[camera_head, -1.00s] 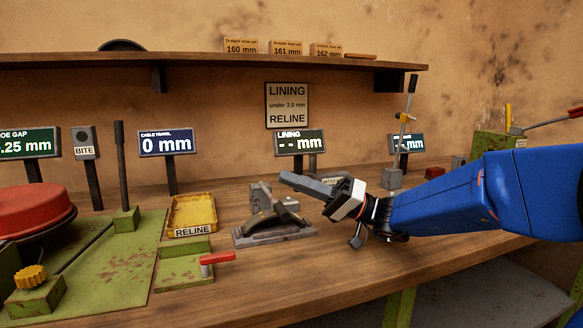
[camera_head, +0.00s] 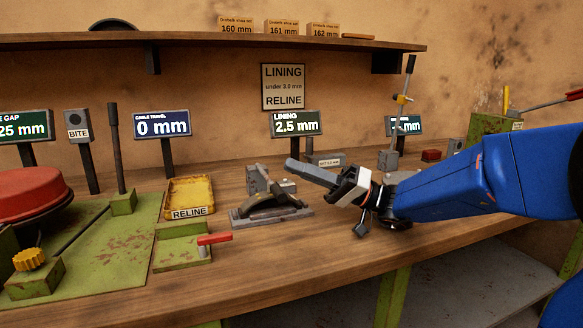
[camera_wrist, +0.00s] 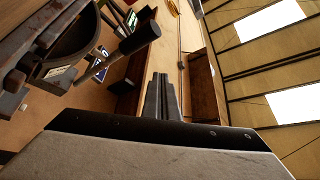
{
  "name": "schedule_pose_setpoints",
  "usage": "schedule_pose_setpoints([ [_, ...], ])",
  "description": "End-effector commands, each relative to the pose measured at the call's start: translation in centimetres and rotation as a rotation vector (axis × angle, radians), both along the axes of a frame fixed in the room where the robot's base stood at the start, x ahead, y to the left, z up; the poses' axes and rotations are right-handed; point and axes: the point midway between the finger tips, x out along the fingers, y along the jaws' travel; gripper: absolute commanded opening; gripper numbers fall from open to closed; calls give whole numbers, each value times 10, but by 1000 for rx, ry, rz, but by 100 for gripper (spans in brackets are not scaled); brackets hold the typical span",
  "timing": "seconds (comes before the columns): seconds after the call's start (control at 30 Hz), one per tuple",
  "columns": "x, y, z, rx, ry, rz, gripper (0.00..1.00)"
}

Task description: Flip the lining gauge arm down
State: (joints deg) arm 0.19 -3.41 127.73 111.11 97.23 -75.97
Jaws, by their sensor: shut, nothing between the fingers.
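The lining gauge (camera_head: 270,212) is a grey base on the bench with a dark curved shoe lying on it and grey blocks (camera_head: 258,180) behind. Its arm is small and hard to make out among these dark parts. The LINING display (camera_head: 296,123) above it reads 2.5 mm. My gripper (camera_head: 291,165) is shut and empty, its fingers pointing left, just above and right of the gauge blocks. In the wrist view the shut fingers (camera_wrist: 161,98) show at the centre. A dark curved part (camera_wrist: 72,38) and a dark thick-ended rod (camera_wrist: 139,39) lie at upper left there.
A yellow RELINE tray (camera_head: 190,195) and a red-handled green fixture (camera_head: 182,246) stand left of the gauge. An upright dark lever (camera_head: 116,150) and a red drum (camera_head: 28,190) are farther left. The front bench is clear.

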Motion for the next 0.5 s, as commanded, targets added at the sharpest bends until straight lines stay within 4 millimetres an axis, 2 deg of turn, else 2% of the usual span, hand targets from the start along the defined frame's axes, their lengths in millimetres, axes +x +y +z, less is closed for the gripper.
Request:
schedule_pose_setpoints([
  [0.5, -7, -74, 0, 1, 0, -4, 0],
])
